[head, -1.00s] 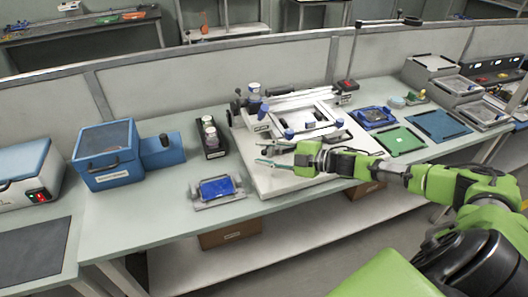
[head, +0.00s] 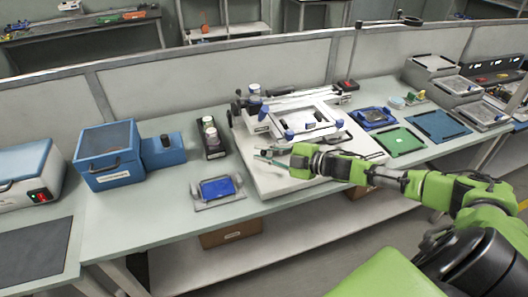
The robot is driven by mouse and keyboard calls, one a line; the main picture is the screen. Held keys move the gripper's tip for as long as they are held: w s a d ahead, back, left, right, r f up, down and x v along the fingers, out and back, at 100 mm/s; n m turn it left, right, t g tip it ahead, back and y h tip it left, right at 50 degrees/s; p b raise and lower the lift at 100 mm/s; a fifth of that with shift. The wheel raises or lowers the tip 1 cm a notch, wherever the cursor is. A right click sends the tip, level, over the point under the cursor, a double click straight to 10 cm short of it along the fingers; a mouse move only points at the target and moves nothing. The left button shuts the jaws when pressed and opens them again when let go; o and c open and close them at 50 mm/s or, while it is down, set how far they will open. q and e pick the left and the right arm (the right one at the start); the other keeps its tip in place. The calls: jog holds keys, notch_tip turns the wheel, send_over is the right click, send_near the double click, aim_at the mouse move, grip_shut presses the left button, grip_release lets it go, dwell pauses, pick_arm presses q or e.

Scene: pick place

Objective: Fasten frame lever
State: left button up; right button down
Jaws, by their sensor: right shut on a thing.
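A white printer-like machine (head: 258,178) with a raised silver frame (head: 296,123) stands on the bench in the middle of the head view. My right gripper (head: 262,156) reaches in from the right over the front left of the machine's base, just in front of the frame. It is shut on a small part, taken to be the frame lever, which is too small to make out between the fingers. My left gripper is out of view.
A blue item in a grey holder (head: 217,188) lies left of the machine. A black tray with jars (head: 212,139) and a blue lidded box (head: 106,157) stand further left. Green (head: 399,142) and blue (head: 438,125) boards lie at the right.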

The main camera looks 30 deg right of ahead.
jog(key=m+h+p, duration=0.1)
jog(key=w+a+m+t+h+p, duration=0.1)
jog(key=h, duration=0.1)
jog(key=shift+m, duration=0.3)
jog(key=shift+w+m+t+h+p, duration=0.3)
jog(key=shift+m+h+p, duration=0.35)
jog(key=shift+h, duration=0.25)
jog(key=shift+w+a+f+m+h, duration=0.1)
jog(key=shift+w+m+h, duration=0.15)
jog(key=shift+m+h, duration=0.65)
jog(key=m+h, duration=0.1)
jog(key=w+h, duration=0.1)
jog(key=shift+f+m+h+b, duration=0.1)
jog(key=shift+m+h+b, duration=0.25)
jog(key=shift+h, duration=0.05)
jog(key=shift+w+m+g+h+b, duration=0.25)
jog(key=shift+m+h+b, duration=0.3)
jog(key=shift+h, duration=0.25)
jog(key=shift+w+m+g+h+b, duration=0.15)
jog(key=shift+w+m+h+b, duration=0.1)
jog(key=shift+m+h+b, duration=0.4)
jog(key=shift+d+h, duration=0.2)
jog(key=shift+h, duration=0.05)
jog(key=c, duration=2)
grip_release()
jog(key=shift+w, duration=0.15)
